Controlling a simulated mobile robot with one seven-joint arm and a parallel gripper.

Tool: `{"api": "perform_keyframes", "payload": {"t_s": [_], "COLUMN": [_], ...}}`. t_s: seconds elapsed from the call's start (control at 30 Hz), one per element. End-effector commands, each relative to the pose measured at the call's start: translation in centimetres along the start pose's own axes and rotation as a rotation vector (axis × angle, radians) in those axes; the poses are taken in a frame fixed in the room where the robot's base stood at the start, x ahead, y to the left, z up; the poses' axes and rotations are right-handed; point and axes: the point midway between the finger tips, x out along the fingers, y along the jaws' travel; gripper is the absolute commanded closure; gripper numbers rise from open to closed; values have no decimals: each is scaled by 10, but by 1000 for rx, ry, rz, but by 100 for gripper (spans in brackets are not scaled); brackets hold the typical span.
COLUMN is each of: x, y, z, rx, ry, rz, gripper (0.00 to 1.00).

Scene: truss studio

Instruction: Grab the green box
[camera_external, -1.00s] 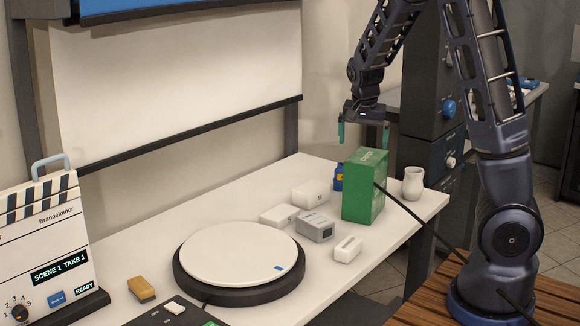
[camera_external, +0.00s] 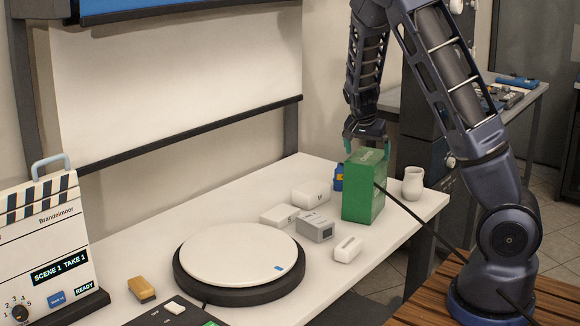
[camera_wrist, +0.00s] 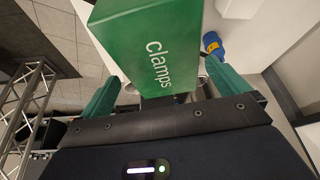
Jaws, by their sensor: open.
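The green box (camera_external: 362,190) stands upright near the right end of the white table. In the wrist view the green box (camera_wrist: 150,45) shows the word "clamps" on its face. My gripper (camera_external: 367,151) is open at the top of the box, pointing down, with its green fingertips at either side of the box's top. In the wrist view my gripper (camera_wrist: 168,92) has one finger to the left and one to the right of the box. Whether the fingers touch the box, I cannot tell.
A white cup (camera_external: 412,184) stands just right of the box, and a blue bottle (camera_external: 338,178) just behind it. Small white boxes (camera_external: 311,194) and a grey box (camera_external: 315,227) lie to the left. A round turntable (camera_external: 240,256) fills the table's middle.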

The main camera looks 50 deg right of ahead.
Motion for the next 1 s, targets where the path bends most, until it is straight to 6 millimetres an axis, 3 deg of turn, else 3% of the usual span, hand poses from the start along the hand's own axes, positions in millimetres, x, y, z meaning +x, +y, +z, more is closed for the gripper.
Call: {"api": "perform_keyframes", "payload": {"t_s": [0.17,0.6,1.0], "x": [7,53,56], "y": [1,-1,-2], "z": [0,6,6], "rx": [1,2,0], "ry": [-1,0,0], "rz": [2,1,0], "gripper": [0,0,0]}}
